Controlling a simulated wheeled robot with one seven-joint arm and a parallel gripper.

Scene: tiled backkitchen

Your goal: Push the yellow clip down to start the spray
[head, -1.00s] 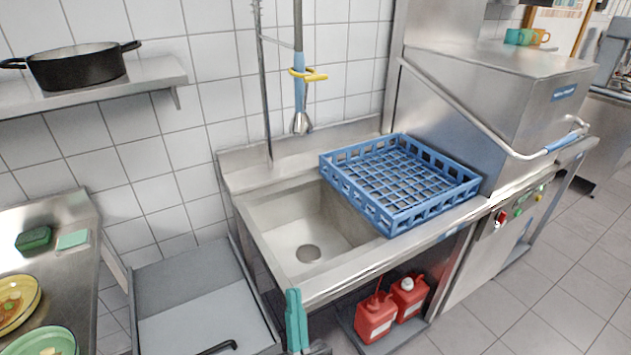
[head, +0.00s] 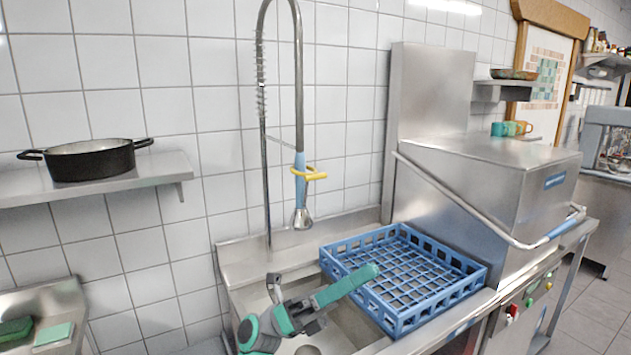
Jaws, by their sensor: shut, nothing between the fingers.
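The yellow clip (head: 314,174) sticks out to the right from the blue grip of the spray head (head: 300,180). The spray head hangs nozzle-down from a tall steel hose pipe above the sink, and no water shows. My gripper (head: 373,271) has teal fingers, shut and empty. It appears in front of the sink and the blue rack in the picture, below and to the right of the clip. It is apart from the clip, and its fingers point up to the right.
A blue dish rack (head: 400,318) sits at the right of the sink (head: 240,305), next to a steel dishwasher (head: 490,175) with a long bar handle. A black pot (head: 90,160) stands on a wall shelf at the left. The space around the spray head looks clear.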

